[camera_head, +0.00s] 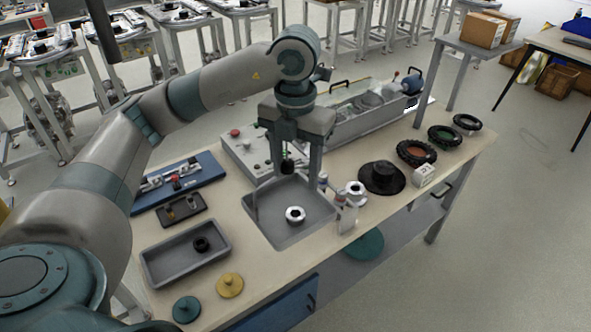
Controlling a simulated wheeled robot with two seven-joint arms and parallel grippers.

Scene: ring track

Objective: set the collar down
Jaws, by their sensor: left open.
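A white ring-shaped collar (295,214) with a dark centre lies in the square grey tray (260,229) near the middle of the bench. My left gripper (291,172) points down above the back part of this tray. Its two fingers are spread apart with nothing held between them, and the collar lies in front of them, apart from them. A similar white ring (356,188) sits on a small grey stand (347,215) right of the tray. My right gripper is not in view.
A grey bin (165,274) with a black ring (201,244) stands front left, near yellow (230,285) and teal (186,309) discs. A control box (243,150) and clear-walled case (350,122) stand behind. A black hat-shaped part (382,177) and several dark-rimmed rings (416,153) line the right side.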

